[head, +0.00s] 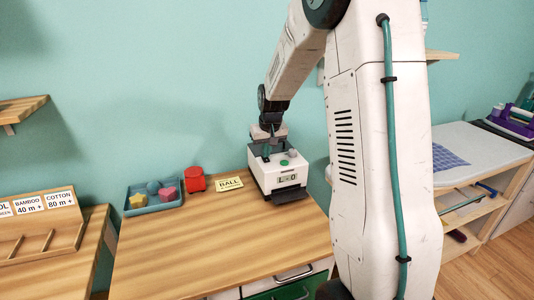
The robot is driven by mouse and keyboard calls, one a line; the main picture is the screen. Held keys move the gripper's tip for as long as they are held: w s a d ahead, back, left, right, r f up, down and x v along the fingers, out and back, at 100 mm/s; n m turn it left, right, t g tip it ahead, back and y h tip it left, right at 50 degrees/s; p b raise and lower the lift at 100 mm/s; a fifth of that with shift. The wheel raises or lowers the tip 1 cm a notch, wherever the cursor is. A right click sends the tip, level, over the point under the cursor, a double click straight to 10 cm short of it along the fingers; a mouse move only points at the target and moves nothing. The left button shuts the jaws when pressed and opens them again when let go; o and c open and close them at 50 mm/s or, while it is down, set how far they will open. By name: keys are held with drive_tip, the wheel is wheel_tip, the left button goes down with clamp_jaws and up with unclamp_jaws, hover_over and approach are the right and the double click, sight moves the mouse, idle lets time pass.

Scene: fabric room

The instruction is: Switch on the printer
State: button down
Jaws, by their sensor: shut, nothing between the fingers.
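The printer (279,179) is a small white box at the back right of the wooden counter. My gripper (267,150) is over the printer's top, just behind and left of the green button. It is small in the picture and partly merges with the printer's dark top parts. I cannot tell whether it touches the printer. It is shut and holds nothing.
Left of the printer are a yellow card (229,184) reading "BALL", a red container (195,179) and a blue tray (153,207) holding several coloured pieces. The front of the wooden counter (220,245) is clear. A label rack (40,225) stands at far left.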

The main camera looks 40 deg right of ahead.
sight(266, 160)
drive_tip(key=shift+w+r, duration=0.1)
drive_tip(key=shift+r, duration=0.1)
drive_tip(key=v, duration=0.4)
drive_tip(key=shift+w+d+r, duration=0.1)
drive_tip(key=shift+w, duration=0.2)
drive_tip(key=s+v, duration=0.2)
drive_tip(key=v, duration=0.7)
drive_tip(key=shift+a, duration=0.3)
